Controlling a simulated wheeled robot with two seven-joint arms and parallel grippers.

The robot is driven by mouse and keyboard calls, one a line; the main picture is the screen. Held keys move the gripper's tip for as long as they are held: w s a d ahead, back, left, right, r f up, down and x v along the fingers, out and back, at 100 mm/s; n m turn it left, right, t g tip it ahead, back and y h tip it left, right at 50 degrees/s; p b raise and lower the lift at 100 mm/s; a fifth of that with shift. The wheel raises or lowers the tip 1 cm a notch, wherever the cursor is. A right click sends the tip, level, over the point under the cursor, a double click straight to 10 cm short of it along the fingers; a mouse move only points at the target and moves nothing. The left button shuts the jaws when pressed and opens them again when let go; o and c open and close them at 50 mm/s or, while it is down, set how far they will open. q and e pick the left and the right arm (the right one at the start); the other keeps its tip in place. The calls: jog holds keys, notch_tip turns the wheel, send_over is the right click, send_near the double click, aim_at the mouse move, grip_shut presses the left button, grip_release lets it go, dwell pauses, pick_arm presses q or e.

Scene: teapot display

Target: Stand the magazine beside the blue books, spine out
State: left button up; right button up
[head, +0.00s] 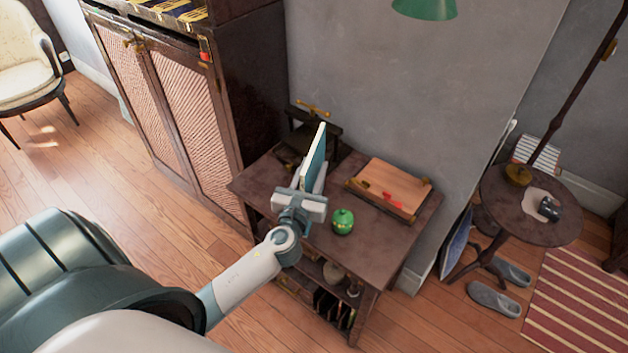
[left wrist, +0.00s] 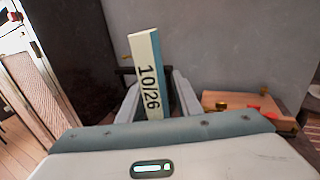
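The magazine (head: 315,158), a thin upright slab with a teal cover and a pale edge, is in my left gripper (head: 306,182) above the small dark table. In the left wrist view the magazine (left wrist: 148,72) stands between the fingers of my left gripper (left wrist: 157,98), tilted slightly left. Its pale spine, marked "10/26", faces the wrist camera. The fingers appear closed on its lower part. I cannot surely make out the blue books. Slim dark upright items (head: 331,306) stand on the table's lower shelf, too small to identify. My right gripper is not in view.
On the dark table (head: 412,232) are a green lidded pot (head: 343,221), a wooden tray (head: 392,185) with red items, and a dark press with a brass handle (head: 314,108). A tall cabinet (head: 175,90) stands left, a round side table (head: 560,232) right. The grey wall is behind.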

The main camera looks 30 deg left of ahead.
pick_arm(q)
jog(key=shift+c, duration=0.7)
grip_shut()
dwell(0.9)
